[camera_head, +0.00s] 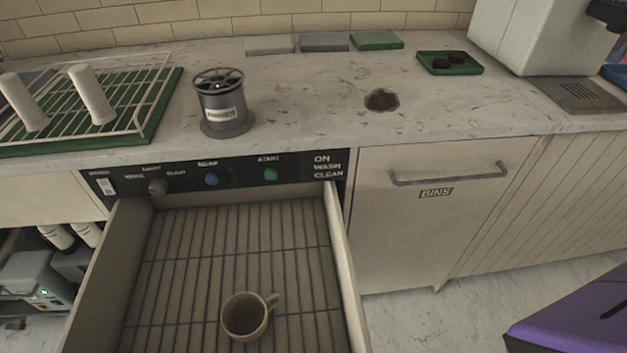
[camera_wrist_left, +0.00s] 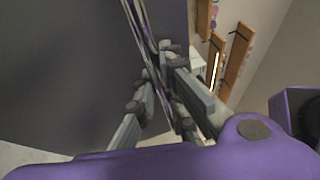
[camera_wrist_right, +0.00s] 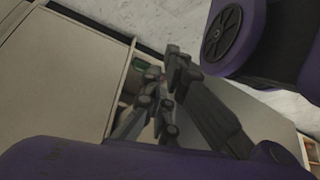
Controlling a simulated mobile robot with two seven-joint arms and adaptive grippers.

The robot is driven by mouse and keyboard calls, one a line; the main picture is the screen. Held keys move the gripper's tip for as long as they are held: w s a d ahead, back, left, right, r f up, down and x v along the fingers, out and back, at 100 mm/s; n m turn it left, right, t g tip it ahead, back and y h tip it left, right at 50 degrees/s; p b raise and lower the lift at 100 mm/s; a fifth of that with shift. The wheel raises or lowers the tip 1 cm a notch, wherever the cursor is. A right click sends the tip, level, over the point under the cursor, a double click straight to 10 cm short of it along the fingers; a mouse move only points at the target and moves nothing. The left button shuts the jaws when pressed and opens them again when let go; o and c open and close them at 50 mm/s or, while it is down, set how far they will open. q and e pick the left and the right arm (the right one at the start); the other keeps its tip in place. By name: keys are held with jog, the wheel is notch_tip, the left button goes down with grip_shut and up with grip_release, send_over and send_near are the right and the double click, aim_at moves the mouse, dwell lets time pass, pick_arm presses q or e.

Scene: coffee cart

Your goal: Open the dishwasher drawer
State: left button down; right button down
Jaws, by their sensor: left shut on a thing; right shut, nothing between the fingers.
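The dishwasher drawer (camera_head: 345,270) stands pulled out in the head view, below the control panel (camera_head: 215,178). Its slatted rack (camera_head: 200,255) shows, with a mug (camera_head: 245,316) on it. The drawer's front end lies below the head picture's edge. In the left wrist view my left gripper (camera_wrist_left: 165,90) is shut around a thin metal bar (camera_wrist_left: 142,25), which looks like the drawer's handle, beside a dark flat panel (camera_wrist_left: 70,60). In the right wrist view my right gripper (camera_wrist_right: 165,95) is shut and empty, apart from the cabinet fronts. Neither gripper shows in the head view.
A bins door (camera_head: 430,215) with a bar handle is shut, right of the drawer. The counter above holds a green rack tray (camera_head: 158,118), a grey cylinder (camera_head: 222,103), a small green tray (camera_head: 450,70) and a machine (camera_head: 530,35). Floor is clear below the bins door.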

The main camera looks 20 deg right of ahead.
pick_arm(q)
jog(key=c, duration=1.8)
grip_release()
jog(key=shift+a, duration=0.1)
pick_arm(e)
jog(key=shift+w, duration=0.1)
jog(key=shift+w, duration=0.1)
pick_arm(q)
jog(key=v, duration=1.2)
pick_arm(e)
jog(key=shift+w+a+r, duration=0.1)
jog(key=shift+w+a, duration=0.1)
jog(key=shift+w, duration=0.55)
jog(key=shift+w, duration=0.1)
